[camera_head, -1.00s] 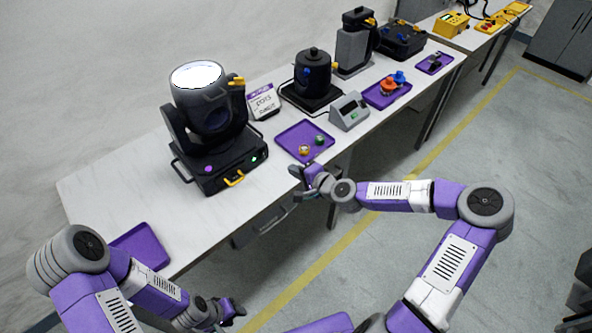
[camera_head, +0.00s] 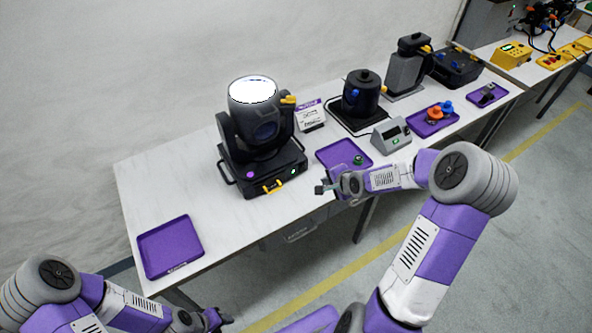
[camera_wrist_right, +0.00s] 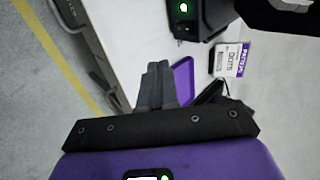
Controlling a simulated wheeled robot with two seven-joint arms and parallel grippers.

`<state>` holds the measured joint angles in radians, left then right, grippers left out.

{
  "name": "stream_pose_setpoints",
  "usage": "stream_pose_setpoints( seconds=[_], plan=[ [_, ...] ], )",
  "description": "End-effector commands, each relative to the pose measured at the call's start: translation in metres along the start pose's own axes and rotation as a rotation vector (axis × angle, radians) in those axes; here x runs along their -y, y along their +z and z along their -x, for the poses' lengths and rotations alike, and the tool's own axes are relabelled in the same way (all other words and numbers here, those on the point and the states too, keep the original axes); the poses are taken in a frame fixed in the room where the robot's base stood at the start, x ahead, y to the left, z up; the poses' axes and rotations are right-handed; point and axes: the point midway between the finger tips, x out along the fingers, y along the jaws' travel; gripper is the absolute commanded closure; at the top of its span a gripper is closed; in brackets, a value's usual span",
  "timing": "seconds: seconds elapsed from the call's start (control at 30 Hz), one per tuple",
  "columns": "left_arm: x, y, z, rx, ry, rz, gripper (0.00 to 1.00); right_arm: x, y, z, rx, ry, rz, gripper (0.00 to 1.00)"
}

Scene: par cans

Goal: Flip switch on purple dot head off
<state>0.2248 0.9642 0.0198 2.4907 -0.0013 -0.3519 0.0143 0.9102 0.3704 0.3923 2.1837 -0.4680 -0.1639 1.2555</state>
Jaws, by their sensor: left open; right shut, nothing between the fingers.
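The head with the purple dot (camera_head: 250,174) is a black moving light (camera_head: 262,130) with a bright lens on top, standing on the table. A small lit switch (camera_head: 292,171) is on its front, right of the yellow handle; in the right wrist view a green-lit switch (camera_wrist_right: 183,7) shows at the top edge. My right gripper (camera_head: 320,188) is just off the base's front right corner, apart from it. In the wrist view its fingers (camera_wrist_right: 155,82) are together and empty, below the switch. My left gripper (camera_head: 224,318) is open at the bottom, away from the head; its fingers are small here.
A purple tray (camera_head: 171,246) lies on the left of the table. Another purple tray (camera_head: 335,152) with a green item is beside my right gripper. A card sign (camera_head: 310,115), a grey box (camera_head: 391,134) and a black fixture (camera_head: 361,95) stand further right.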

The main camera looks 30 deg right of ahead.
Motion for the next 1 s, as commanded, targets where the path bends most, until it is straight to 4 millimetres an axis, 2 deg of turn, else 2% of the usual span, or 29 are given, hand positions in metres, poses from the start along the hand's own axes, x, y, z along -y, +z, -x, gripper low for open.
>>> stream_pose_setpoints(
  seconds=[0.27,0.43,0.57,0.87,1.0],
  plan=[
    [0.000,0.000,-0.001,0.000,0.000,0.000,0.57,0.001,0.003,-0.003,0.005,-0.001,0.004,1.00],
    [0.002,0.000,-0.007,0.000,0.000,0.000,0.57,0.001,0.004,-0.016,0.007,-0.002,0.005,1.00],
    [0.005,-0.001,-0.015,0.000,0.000,0.000,0.57,0.000,0.005,-0.038,0.009,-0.002,0.007,1.00],
    [0.011,-0.001,-0.029,0.000,0.000,0.000,0.57,0.000,0.005,-0.103,0.007,0.000,0.007,1.00],
    [0.011,-0.001,-0.030,0.000,0.000,0.000,0.57,0.015,0.004,-0.119,0.006,-0.004,0.007,1.00]
  ],
)
